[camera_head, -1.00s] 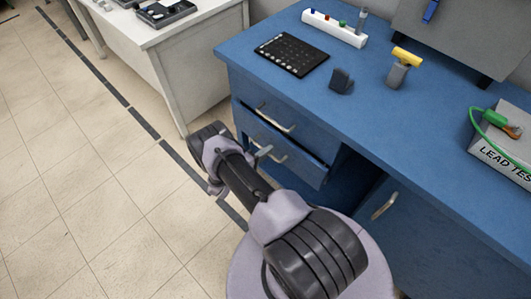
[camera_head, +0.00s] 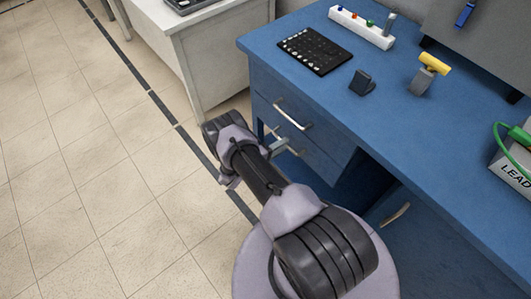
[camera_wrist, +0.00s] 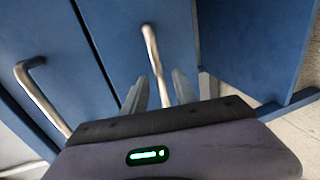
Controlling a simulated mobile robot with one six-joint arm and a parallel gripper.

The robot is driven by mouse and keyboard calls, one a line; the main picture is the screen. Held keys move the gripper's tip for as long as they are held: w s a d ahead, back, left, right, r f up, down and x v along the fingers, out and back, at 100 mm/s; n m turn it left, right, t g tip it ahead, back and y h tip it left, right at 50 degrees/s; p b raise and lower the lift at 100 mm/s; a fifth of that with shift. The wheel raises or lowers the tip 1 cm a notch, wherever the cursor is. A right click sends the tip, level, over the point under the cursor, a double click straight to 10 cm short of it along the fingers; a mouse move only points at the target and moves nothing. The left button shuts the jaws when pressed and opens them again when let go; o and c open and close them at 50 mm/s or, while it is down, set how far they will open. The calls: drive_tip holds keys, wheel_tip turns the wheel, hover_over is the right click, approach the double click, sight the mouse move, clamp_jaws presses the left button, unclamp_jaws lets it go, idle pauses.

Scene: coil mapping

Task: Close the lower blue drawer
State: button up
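The lower blue drawer (camera_head: 318,163) is in the blue desk, below the upper drawer, in the head view. Its front looks about flush with the upper one; a small remaining gap cannot be ruled out. My gripper (camera_head: 281,147) is at the lower drawer's handle, partly hidden by my arm. In the wrist view, my gripper (camera_wrist: 161,88) has its two fingers apart, with the metal handle (camera_wrist: 152,50) of the lower drawer (camera_wrist: 118,30) between them. Contact with the handle cannot be told. The upper drawer's handle (camera_wrist: 42,97) is at left.
The blue desk top (camera_head: 400,120) holds a black keypad (camera_head: 314,51), a dark block (camera_head: 362,82) and a yellow-topped tool (camera_head: 430,70). A cabinet door handle (camera_head: 395,213) is at lower right. A white table (camera_head: 205,50) stands behind; the floor at left is clear.

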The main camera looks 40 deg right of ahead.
drive_tip(key=p+v, duration=0.2)
drive_tip(key=v, duration=1.2)
drive_tip(key=shift+a, duration=0.3)
drive_tip(key=shift+s+r, duration=0.1)
